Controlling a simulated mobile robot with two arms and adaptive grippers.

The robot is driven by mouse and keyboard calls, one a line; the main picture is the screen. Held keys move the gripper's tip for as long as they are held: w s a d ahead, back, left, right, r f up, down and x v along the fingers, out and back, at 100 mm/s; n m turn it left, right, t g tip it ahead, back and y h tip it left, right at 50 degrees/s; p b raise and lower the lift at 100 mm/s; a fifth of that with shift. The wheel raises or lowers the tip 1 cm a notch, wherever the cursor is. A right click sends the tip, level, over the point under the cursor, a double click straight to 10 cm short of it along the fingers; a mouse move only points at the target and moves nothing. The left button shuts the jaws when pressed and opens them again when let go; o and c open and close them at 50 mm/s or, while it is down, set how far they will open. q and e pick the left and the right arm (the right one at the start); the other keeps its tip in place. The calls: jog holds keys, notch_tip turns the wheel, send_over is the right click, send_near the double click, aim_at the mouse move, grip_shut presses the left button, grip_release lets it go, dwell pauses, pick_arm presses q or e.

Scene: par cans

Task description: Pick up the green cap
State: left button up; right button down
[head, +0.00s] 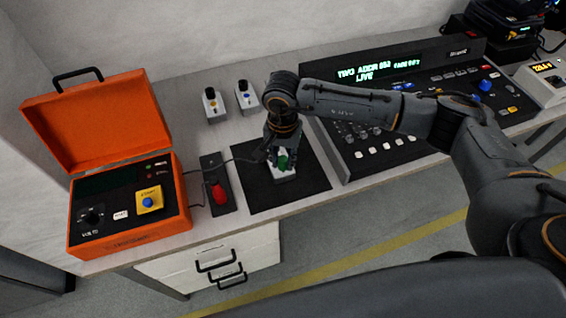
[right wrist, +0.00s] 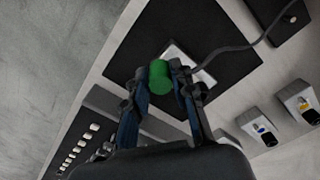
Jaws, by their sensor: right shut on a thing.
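The green cap (head: 283,160) is a small green cylinder over the dark mat (head: 315,180) on the bench. In the right wrist view the green cap (right wrist: 161,78) sits between the two fingertips of my right gripper (right wrist: 160,85), which is shut on it. In the head view my right gripper (head: 280,152) reaches down from above and partly hides the cap. A white block (head: 285,178) lies just below the cap, and it also shows in the right wrist view (right wrist: 190,62). I cannot tell whether cap and block touch. My left gripper is not in view.
An open orange case (head: 130,240) stands at the left. A red handle on a dark plate (head: 222,205) is beside the mat, with a cable running past. Two small switch boxes (head: 213,104) (head: 246,97) stand behind. A black console (head: 400,150) is close on the right.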

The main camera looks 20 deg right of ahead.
jog(key=s+a+r+b, duration=0.3)
jog(key=s+r, duration=0.7)
jog(key=s, duration=0.1)
jog(key=shift+a, duration=0.35)
jog(key=shift+w, duration=0.1)
dwell(0.9)
